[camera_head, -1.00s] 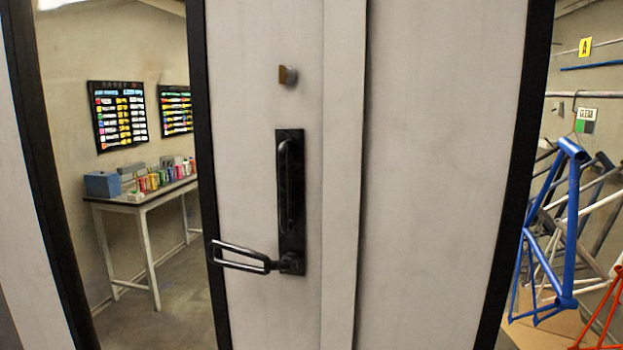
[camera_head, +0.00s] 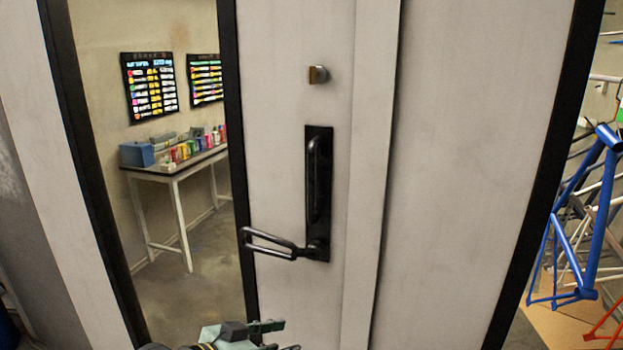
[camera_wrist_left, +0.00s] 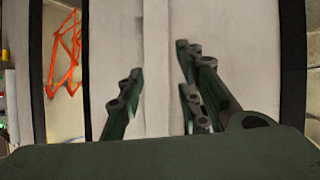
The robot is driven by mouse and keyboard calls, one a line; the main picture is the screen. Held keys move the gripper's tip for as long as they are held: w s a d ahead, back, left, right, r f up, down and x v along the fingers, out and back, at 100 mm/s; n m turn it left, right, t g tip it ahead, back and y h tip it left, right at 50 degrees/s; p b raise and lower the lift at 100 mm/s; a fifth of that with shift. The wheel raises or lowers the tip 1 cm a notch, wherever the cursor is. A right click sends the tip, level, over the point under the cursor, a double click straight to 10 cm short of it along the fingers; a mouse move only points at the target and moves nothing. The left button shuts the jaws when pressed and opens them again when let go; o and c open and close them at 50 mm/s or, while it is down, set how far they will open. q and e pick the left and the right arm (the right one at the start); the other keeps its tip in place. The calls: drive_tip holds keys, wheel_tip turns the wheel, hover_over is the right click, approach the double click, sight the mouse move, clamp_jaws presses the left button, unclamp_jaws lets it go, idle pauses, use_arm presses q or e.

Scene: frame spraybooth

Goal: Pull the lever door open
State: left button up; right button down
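The pale grey door (camera_head: 290,170) shows in the head view with a black lever handle (camera_head: 275,243) that points left from a tall black plate (camera_head: 318,195). The plate also carries an upright pull bar. The lever is about level. My left gripper (camera_head: 279,336) is at the bottom edge of the head view, below the lever and apart from it. In the left wrist view my left gripper (camera_wrist_left: 157,80) has its fingers spread, with nothing between them, facing pale door panels. The lever is not visible there. My right gripper is out of view.
A brass-coloured knob (camera_head: 318,75) sits above the plate. Through the glass on the left are a table (camera_head: 170,171) with cans and a blue box (camera_head: 137,154). Blue bike frames (camera_head: 600,205) hang at the right; an orange frame (camera_wrist_left: 66,55) shows in the left wrist view.

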use_arm(q)
drive_tip(key=w+d+r+m+t+h, duration=0.1)
drive_tip(key=w+r, duration=0.2)
drive_tip(key=r, duration=0.3)
drive_tip(key=w+r+m+h, duration=0.1)
drive_tip(key=w+r+h, duration=0.1)
drive_tip(key=w+r, duration=0.3)
wheel_tip(320, 180, up, 17)
drive_tip(key=t+h+p, duration=0.1)
drive_tip(key=h+p, duration=0.2)
hover_over(311, 219)
drive_tip(key=shift+w+a+m, duration=0.2)
drive_tip(key=shift+w+m, duration=0.05)
drive_tip(key=shift+m, duration=0.05)
drive_tip(key=shift+w+d+f+p, duration=0.15)
drive_tip(key=shift+w+d+p, duration=0.05)
drive_tip(key=shift+d+p, duration=0.1)
drive_tip(key=shift+c, duration=0.4)
clamp_jaws()
